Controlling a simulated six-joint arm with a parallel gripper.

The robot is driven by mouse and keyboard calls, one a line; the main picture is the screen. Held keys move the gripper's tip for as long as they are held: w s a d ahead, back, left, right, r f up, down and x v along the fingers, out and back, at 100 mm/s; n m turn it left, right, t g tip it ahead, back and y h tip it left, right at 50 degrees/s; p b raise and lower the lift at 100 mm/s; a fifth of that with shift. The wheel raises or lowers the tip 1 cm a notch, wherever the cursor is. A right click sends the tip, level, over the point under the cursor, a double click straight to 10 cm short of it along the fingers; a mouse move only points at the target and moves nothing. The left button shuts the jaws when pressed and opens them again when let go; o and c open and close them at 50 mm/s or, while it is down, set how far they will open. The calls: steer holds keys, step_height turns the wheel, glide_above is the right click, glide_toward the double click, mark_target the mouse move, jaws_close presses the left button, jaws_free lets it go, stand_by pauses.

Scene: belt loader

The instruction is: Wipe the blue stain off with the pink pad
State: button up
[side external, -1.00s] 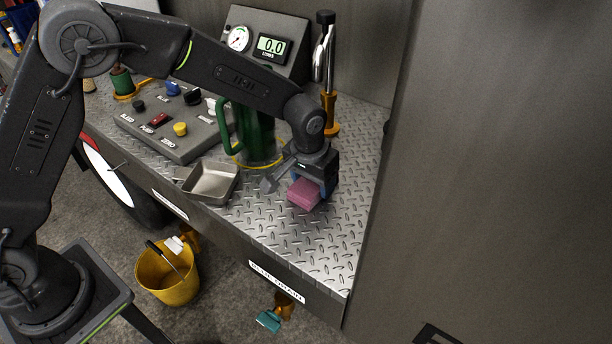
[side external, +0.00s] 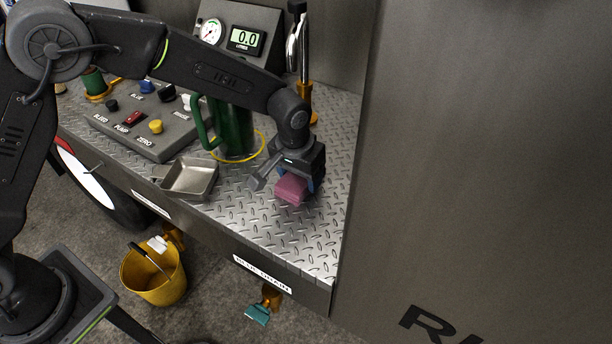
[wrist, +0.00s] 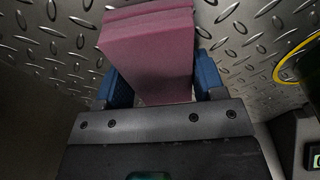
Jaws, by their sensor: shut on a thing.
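The pink pad (side external: 291,188) is held by my gripper (side external: 297,180) low over the diamond-plate deck, to the right of the metal tray. In the wrist view the pad (wrist: 150,50) sits between the two blue fingers of my gripper (wrist: 163,85). Whether the pad touches the deck cannot be told. No blue stain shows on the visible deck; the pad and gripper hide the patch beneath them.
The deck (side external: 290,245) is clear toward its front right. A square metal tray (side external: 190,180) lies to the left, a green jug (side external: 236,130) stands behind in a yellow ring, and a button panel (side external: 140,125) is further left. A tall wall (side external: 470,170) bounds the right.

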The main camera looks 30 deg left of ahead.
steer(key=shift+a+f, duration=0.15)
steer(key=shift+a, duration=2.5)
steer(key=shift+w, duration=1.1)
steer(key=shift+d+r, duration=0.2)
steer(key=shift+d, duration=3.35)
steer(key=shift+a, duration=3.55)
steer(key=shift+w, duration=0.1)
